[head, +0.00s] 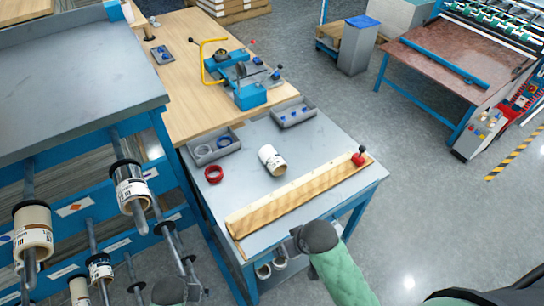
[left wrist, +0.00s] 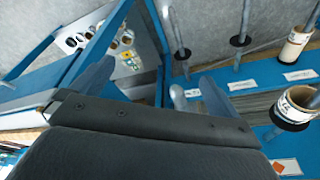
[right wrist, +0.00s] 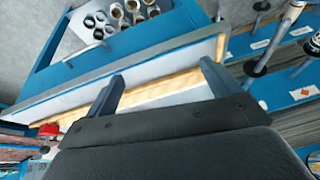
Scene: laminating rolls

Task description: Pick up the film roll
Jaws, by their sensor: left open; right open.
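A film roll (head: 272,160) with a white label and a tan end lies on the grey table top (head: 325,140), clear of both grippers. Other film rolls sit on the rods of the blue rack: one with a black cap (head: 130,186), a large one (head: 33,232), and smaller ones lower down. My left gripper (left wrist: 157,85) is open and empty, low in front of the rack; two rack rolls show at the right of its wrist view, one of them nearer (left wrist: 293,105). My right gripper (right wrist: 160,82) is open and empty by the table's front edge.
A long wooden cutting board with a red-knobbed end (head: 300,195) lies along the table's front. Behind are a red ring (head: 213,174), two grey trays (head: 215,148) (head: 293,112) and a blue device (head: 250,90). Several rolls or cores stand below the table (right wrist: 120,12).

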